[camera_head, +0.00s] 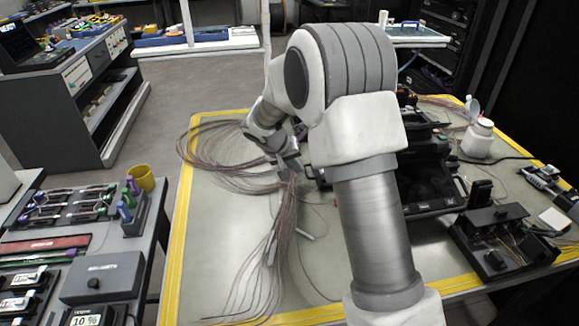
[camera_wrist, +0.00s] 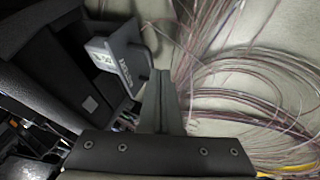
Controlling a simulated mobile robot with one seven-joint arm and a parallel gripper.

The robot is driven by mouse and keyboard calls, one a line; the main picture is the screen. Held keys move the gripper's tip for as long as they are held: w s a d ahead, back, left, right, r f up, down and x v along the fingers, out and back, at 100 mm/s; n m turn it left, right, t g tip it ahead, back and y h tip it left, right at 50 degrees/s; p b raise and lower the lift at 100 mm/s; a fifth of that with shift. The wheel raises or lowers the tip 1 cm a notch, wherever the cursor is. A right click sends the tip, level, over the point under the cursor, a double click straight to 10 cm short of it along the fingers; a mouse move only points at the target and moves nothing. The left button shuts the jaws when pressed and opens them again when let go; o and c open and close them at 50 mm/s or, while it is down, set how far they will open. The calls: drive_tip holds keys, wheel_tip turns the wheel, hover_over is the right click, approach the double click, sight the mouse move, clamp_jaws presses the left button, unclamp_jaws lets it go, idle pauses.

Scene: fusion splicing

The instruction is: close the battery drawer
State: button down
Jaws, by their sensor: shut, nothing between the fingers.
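A small grey block with a white label and dark lettering (camera_wrist: 118,65) sticks out from a black machine (camera_wrist: 45,75) in the wrist view. It looks like the battery drawer, with a handle-like bar on its right side. My gripper (camera_wrist: 160,78) is shut and empty, its fingertips close beside the right end of this block; I cannot tell whether they touch. In the head view my gripper (camera_head: 290,166) points down at the left side of the black machine (camera_head: 428,185). My arm hides much of the machine there, and the drawer cannot be made out.
Loose thin cables (camera_head: 225,150) spread over the yellow-edged table (camera_head: 190,240) beside and below my gripper. A black device (camera_head: 505,240) and a white bottle (camera_head: 478,138) stand at the right. A tool bench (camera_head: 140,265) with a yellow cup (camera_head: 141,177) is at the left.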

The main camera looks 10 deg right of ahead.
drive_tip(key=d+b, duration=0.1)
drive_tip(key=d, duration=0.9)
drive_tip(key=shift+a, duration=0.1)
